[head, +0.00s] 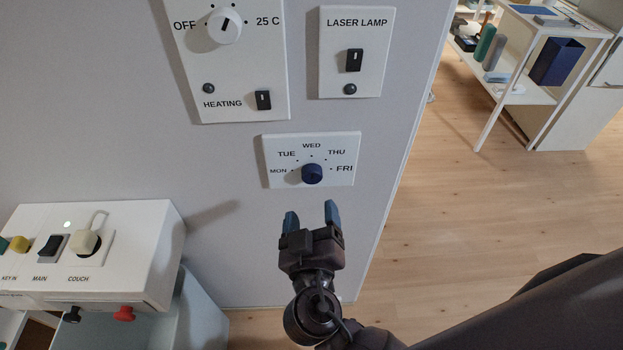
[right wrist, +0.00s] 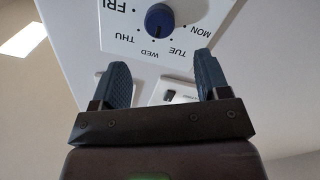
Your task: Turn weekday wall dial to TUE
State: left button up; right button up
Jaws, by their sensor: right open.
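The weekday dial is a dark blue round knob (head: 312,173) on a white wall plate (head: 271,181) marked MON, TUE, WED, THU, FRI. My left gripper is not in view.
Above the plate are a heating panel (head: 237,85) with its own dial and a laser lamp panel (head: 354,80) with a switch. A white control box (head: 140,225) with switches and a plug juts out at lower left. The wall edge and open floor lie right.

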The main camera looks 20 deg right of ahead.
aim_at(311, 178)
jog(key=p+x, duration=0.1)
jog(key=x, duration=0.7)
jog(key=shift+w, duration=0.25)
jog(key=c, duration=0.9)
